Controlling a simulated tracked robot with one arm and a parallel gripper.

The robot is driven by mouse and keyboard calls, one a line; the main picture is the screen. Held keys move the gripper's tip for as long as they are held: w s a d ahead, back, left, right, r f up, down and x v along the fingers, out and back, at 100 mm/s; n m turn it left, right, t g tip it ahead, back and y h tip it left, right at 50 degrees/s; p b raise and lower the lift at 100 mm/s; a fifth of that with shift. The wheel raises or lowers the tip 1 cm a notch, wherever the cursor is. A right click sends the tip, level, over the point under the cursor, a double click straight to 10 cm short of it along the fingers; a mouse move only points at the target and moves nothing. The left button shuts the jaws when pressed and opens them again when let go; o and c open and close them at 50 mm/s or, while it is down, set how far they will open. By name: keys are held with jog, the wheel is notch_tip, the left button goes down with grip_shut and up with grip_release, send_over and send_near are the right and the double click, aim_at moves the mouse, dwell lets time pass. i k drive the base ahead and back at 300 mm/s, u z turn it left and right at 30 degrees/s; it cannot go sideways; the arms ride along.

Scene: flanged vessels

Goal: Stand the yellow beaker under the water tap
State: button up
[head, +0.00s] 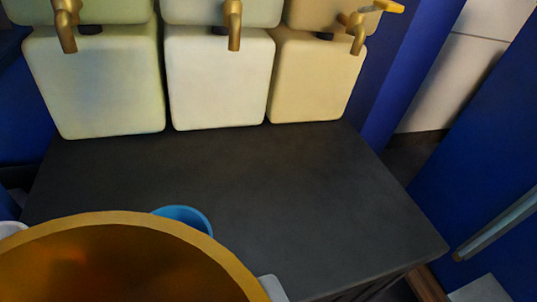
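The yellow beaker (120,226) fills the lower left, very close to the camera, with its wide rim and amber inside showing. Its base is hidden. A pale grey part of my gripper (140,262) shows against the beaker's right side, and the gripper appears shut on it; most of the gripper is hidden. Three brass taps hang at the top: a left tap (65,28), a middle tap (233,26) and a right tap (357,32) with a yellow handle. No label shows which tap gives water. The beaker is in front of the taps, apart from them.
A dark table (290,205) has free room in the middle and right. A blue cup (184,216) stands behind the beaker, partly hidden. Greenish (95,85), white (218,80) and cream (312,80) blocks line the back below the taps. A white object (9,229) shows at the left edge.

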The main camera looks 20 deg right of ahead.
aim_at(216, 154)
jog(key=z, duration=0.05)
jog(key=i, duration=0.95)
jog(key=u, duration=0.2)
jog(key=k, duration=0.9)
jog(key=z, duration=0.2)
jog(key=i, duration=1.45)
jog(key=u, duration=0.05)
